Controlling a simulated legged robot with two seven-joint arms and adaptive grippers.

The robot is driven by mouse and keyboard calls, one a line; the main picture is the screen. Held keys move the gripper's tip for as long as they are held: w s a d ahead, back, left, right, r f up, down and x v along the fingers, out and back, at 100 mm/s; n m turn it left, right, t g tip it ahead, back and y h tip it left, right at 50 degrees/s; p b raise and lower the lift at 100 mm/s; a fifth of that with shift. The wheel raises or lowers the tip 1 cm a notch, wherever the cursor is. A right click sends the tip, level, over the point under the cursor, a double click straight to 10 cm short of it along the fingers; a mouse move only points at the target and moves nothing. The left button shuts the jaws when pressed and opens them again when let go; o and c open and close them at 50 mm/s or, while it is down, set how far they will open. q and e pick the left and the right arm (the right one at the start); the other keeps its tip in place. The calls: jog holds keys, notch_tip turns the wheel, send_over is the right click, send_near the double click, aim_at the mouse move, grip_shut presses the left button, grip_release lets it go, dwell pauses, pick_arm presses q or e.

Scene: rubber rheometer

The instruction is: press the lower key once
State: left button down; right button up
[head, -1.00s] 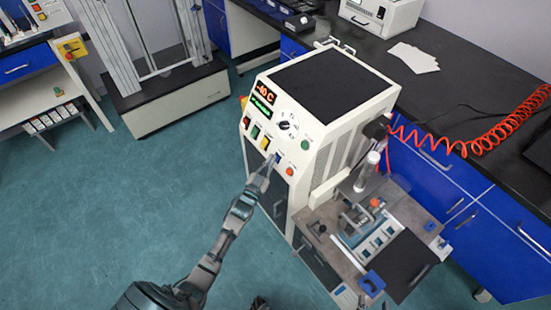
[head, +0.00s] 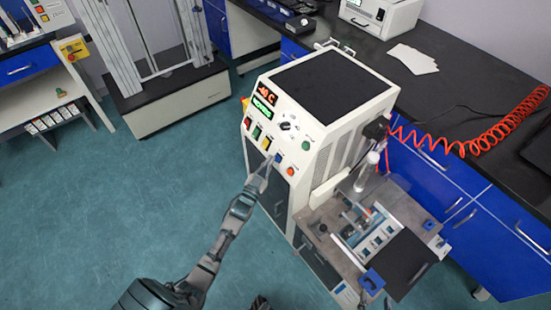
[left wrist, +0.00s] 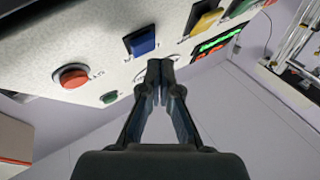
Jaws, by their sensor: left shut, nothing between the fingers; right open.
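My left gripper (head: 267,164) is shut and empty, its fingertips close to the sloped front panel of the white machine (head: 340,130). The panel has a row of coloured keys: a green key (head: 257,132), a yellow key (head: 267,143) and a blue key (head: 278,157). In the left wrist view the shut fingertips (left wrist: 160,68) lie just below the blue key (left wrist: 142,42) in the picture, over the dial. Whether they touch the panel cannot be told. The yellow key (left wrist: 206,18) is to their upper right. No key is plainly labelled as the lower key. My right gripper is not seen.
A red round button (left wrist: 72,75) and a green button (left wrist: 110,97) are left of the fingertips. Red and green displays (head: 264,97) sit on the panel. A work plate (head: 320,238) with fixtures juts out at the right. Open floor lies left of the machine.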

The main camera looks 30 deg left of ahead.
jog(key=shift+r, duration=0.1)
pick_arm(q)
jog(key=s+p, duration=0.1)
jog(key=s+a+r+p, duration=0.1)
jog(key=s, duration=0.1)
jog(key=s+r+p, duration=0.1)
jog(key=shift+s+a+r+p, duration=0.1)
jog(key=shift+s+a+p, duration=0.05)
jog(key=shift+a+p, duration=0.25)
pick_arm(e)
jog(key=shift+t, duration=0.3)
jog(key=r, duration=0.5)
jog(key=shift+w, duration=0.3)
